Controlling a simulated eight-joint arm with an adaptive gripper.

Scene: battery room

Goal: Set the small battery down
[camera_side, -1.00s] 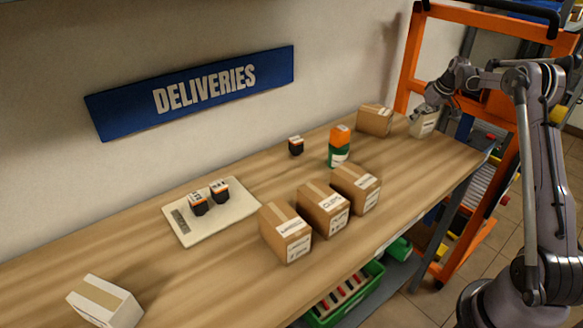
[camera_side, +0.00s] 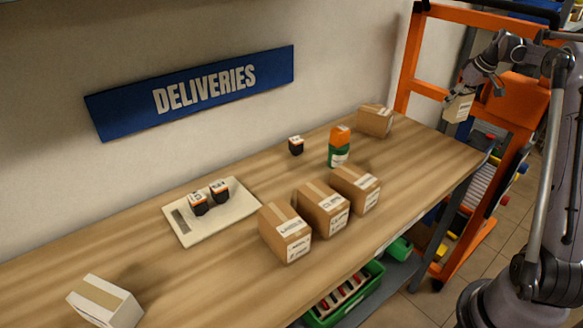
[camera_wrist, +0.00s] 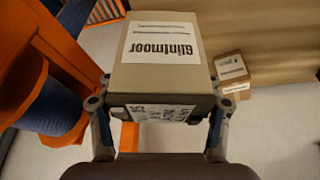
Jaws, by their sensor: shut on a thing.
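My gripper (camera_side: 476,88) is shut on a beige box (camera_side: 459,107) with a white label, held up beyond the far right end of the bench. In the wrist view the gripper (camera_wrist: 158,103) has a finger on each side of the box (camera_wrist: 160,78), whose label reads "Glintmoor" upside down. I cannot tell whether this box is a battery. A small black block with an orange and white top (camera_side: 296,145), which looks like a small battery, stands on the bench near the wall. Two similar blocks (camera_side: 199,204) (camera_side: 219,191) stand on a pale tray (camera_side: 245,208).
The wooden bench (camera_side: 150,245) has free room at left and at its right end. Three cardboard boxes (camera_side: 286,234) (camera_side: 322,209) (camera_side: 356,189) line its front. A green and orange container (camera_side: 339,147) and a cardboard box (camera_side: 374,121) stand farther back. An orange frame (camera_side: 408,68) rises behind.

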